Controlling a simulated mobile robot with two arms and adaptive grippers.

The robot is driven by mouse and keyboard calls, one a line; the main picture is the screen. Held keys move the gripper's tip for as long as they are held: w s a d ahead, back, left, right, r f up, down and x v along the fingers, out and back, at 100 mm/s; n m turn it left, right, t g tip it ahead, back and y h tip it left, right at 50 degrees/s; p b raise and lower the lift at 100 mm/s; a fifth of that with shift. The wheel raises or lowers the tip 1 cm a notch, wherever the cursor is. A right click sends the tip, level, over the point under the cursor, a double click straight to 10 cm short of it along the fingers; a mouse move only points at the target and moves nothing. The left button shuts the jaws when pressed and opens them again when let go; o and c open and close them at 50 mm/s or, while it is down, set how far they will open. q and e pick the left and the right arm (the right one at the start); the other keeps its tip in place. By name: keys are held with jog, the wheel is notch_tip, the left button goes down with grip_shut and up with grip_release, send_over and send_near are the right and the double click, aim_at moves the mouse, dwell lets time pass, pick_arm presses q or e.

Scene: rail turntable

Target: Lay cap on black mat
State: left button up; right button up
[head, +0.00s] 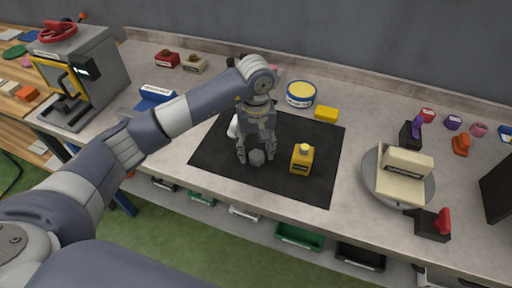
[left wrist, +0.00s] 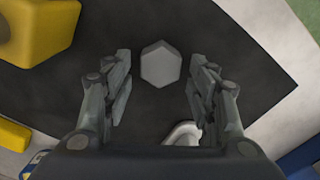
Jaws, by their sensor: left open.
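A small grey hexagonal piece, which looks like the cap (head: 257,158), rests on the black mat (head: 318,188) near its front edge. In the left wrist view the cap (left wrist: 161,64) lies between and just beyond my fingertips, with dark mat (left wrist: 255,75) around it. My left gripper (head: 256,150) is open above the cap, one finger on each side, with visible gaps between fingers and cap in the left wrist view (left wrist: 160,85). My right gripper is not in view.
A yellow bottle (head: 302,160) stands on the mat right of the gripper. A white object (head: 233,128) is partly hidden behind the gripper. A yellow block (head: 326,114) and a round tin (head: 300,94) sit behind the mat. A turntable (head: 415,192) is at the right.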

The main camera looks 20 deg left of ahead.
aim_at(256, 151)
pick_arm(q)
jog(key=shift+w+r+b, duration=0.1)
jog(key=shift+r+b, duration=0.25)
jog(key=shift+r, duration=0.2)
notch_tip(256, 151, up, 11)
jog(key=b, duration=0.2)
